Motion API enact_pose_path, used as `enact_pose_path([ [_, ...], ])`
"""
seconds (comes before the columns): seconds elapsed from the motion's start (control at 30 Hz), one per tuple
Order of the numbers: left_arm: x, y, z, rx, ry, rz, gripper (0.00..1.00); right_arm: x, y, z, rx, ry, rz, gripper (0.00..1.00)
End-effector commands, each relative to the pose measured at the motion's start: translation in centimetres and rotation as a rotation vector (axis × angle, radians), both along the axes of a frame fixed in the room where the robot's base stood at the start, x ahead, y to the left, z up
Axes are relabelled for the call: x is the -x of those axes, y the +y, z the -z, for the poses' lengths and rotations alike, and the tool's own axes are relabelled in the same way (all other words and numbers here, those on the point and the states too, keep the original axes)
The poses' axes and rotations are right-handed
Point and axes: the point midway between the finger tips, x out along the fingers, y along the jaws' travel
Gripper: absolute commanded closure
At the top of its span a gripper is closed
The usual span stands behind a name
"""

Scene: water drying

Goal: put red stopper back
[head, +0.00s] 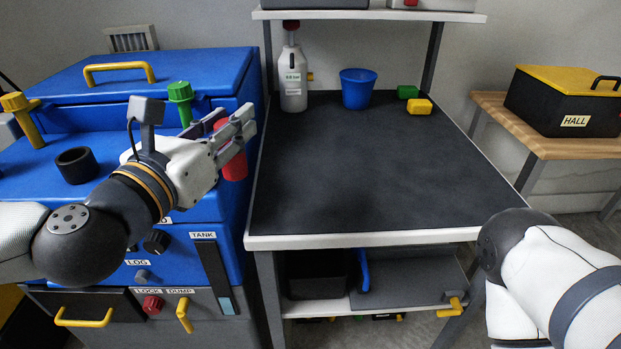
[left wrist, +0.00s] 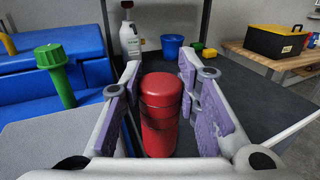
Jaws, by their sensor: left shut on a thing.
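My left gripper (head: 240,126) is shut on the red stopper (head: 233,163), a red cylinder with a rounded top. It hangs at the right edge of the blue machine (head: 215,75), beside the dark worktop. In the left wrist view the red stopper (left wrist: 160,118) stands upright between the purple finger pads. A green stopper (head: 180,98) and a yellow stopper (head: 18,106) stand on the blue machine. A black open ring (head: 76,165) sits on the machine's top at the left, apart from my gripper. My right gripper is out of view; only part of my right arm shows.
The worktop (head: 370,190) is mostly clear. At its back are a grey bottle (head: 292,85), a blue cup (head: 358,88), a green block (head: 407,92) and a yellow block (head: 419,107). A shelf (head: 370,15) overhangs it. A black box (head: 565,103) stands on the right table.

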Motion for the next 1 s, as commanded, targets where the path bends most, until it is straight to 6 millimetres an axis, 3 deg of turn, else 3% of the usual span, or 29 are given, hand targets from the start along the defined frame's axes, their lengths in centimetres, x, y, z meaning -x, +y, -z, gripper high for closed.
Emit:
enact_pose_path([
  [0.13,-1.5,-1.5,0.8,-0.001,0.001,0.007,1.00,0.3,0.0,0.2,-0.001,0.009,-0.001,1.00],
  [0.37,-7.1,-6.4,4.2,-0.002,0.001,0.005,1.00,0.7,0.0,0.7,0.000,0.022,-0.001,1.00],
  [0.5,-9.0,-8.0,7.9,-0.001,0.005,0.003,1.00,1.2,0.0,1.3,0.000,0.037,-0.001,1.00],
  [0.77,-10.6,-9.4,10.4,-0.001,0.002,0.003,1.00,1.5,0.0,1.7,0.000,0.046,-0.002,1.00],
  [0.9,-10.6,-9.2,13.0,-0.001,0.003,0.002,1.00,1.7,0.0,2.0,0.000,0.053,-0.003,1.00],
  [1.0,-10.6,-9.2,12.9,0.000,-0.002,0.002,1.00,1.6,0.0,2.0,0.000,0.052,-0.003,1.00],
])
